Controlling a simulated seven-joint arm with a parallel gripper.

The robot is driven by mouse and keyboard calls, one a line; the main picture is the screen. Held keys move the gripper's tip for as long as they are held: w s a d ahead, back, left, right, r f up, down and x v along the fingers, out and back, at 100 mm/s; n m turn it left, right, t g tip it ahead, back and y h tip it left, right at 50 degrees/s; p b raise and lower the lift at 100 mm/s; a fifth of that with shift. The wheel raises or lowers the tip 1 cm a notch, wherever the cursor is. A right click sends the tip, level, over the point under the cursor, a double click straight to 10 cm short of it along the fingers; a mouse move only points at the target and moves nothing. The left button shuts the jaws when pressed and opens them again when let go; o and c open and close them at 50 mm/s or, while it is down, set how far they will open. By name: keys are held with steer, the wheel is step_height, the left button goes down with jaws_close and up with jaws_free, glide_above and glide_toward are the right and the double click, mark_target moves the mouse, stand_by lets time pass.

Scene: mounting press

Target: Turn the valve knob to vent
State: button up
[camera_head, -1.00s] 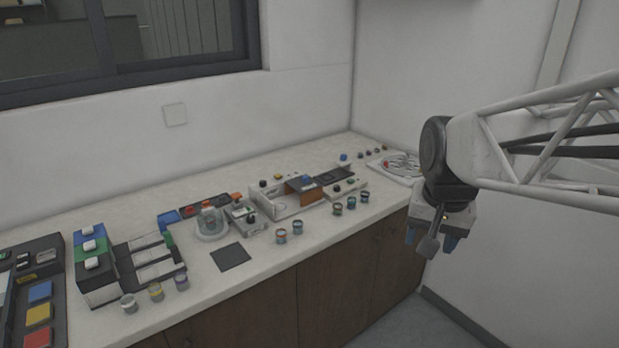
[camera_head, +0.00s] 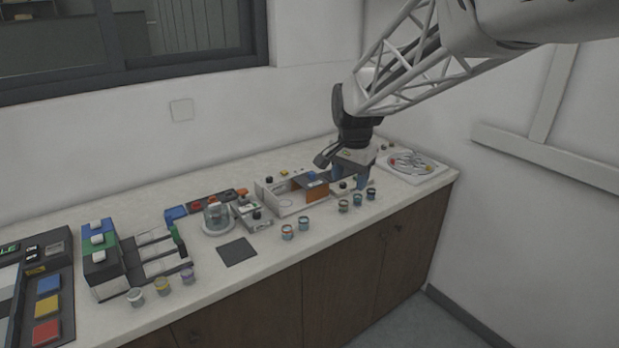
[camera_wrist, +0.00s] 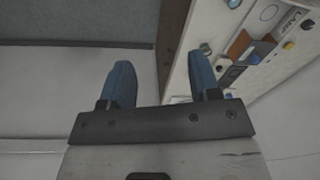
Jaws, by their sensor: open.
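My gripper (camera_head: 349,182) is open, with two blue fingers pointing down, above the right end of the white press unit (camera_head: 286,206). The wrist view shows its spread fingers (camera_wrist: 160,72) with nothing between them. A dark knob (camera_head: 257,214) sits on the small grey unit right of the glass dome (camera_head: 216,216), well left of my gripper. Another dark knob (camera_head: 343,185) shows close by my fingers. I cannot tell which knob is the valve knob, and no vent marking is legible.
Several small cups stand along the counter's front, some (camera_head: 357,200) just below my gripper. A dark square mat (camera_head: 237,251) lies front centre. A white tray with coiled tubing (camera_head: 412,164) is right of my gripper. Stacked coloured boxes (camera_head: 100,262) stand left.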

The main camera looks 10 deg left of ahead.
steer(key=w+a+f+m, duration=0.2)
steer(key=w+a+f, duration=0.4)
steer(key=w+a, duration=0.6)
steer(key=m+g, duration=0.1)
steer(key=m, duration=0.1)
glide_above(256, 213)
step_height(256, 213, down, 11)
steer(key=shift+d+f, duration=0.15)
steer(key=shift+f, duration=0.1)
steer(key=shift+f, duration=0.1)
steer(key=shift+f, duration=3.8)
steer(key=c, duration=0.9)
steer(key=shift+c, duration=0.2)
